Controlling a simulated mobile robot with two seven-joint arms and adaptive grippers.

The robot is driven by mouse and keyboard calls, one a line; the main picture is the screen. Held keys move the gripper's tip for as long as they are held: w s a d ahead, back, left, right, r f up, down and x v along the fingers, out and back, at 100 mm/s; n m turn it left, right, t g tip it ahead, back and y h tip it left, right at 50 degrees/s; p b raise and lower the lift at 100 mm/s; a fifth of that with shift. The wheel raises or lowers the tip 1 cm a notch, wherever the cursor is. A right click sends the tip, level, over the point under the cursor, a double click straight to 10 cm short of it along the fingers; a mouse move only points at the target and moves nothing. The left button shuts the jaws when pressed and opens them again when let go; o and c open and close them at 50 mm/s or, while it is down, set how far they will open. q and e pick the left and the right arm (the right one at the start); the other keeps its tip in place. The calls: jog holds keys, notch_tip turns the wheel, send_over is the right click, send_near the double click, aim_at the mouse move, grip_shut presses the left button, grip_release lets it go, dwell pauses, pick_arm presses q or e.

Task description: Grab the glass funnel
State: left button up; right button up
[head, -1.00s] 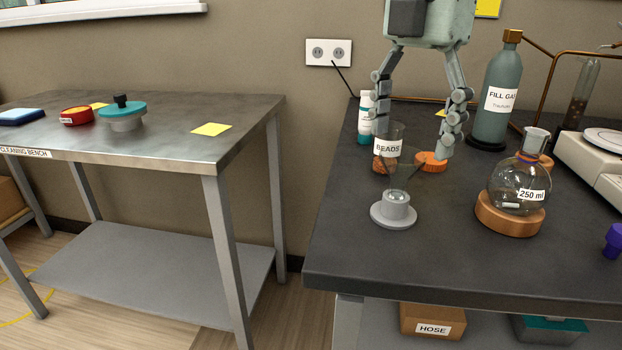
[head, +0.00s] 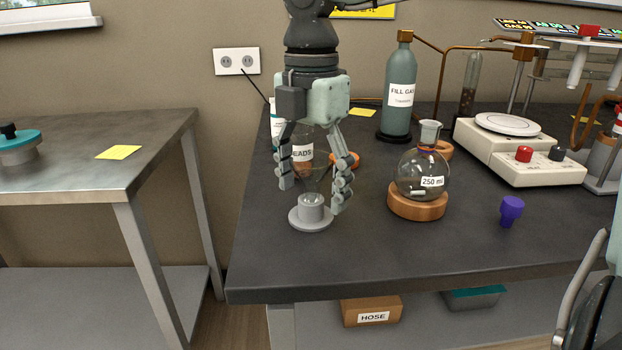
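The clear glass funnel (head: 318,182) sits wide end up in a round grey stand (head: 311,219) near the left side of the dark bench. Its clear cone is hard to make out against the bench. I cannot tell whether either finger touches the glass.
A beaker labelled BEADS (head: 303,153) stands close behind the funnel. A round 250 ml flask (head: 423,174) on a cork ring (head: 417,207) stands to the right, with a purple stopper (head: 511,210) beyond. The bench front (head: 400,262) is clear.

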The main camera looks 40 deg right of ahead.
jog(key=c, duration=1.1)
jog(key=shift+r, duration=0.1)
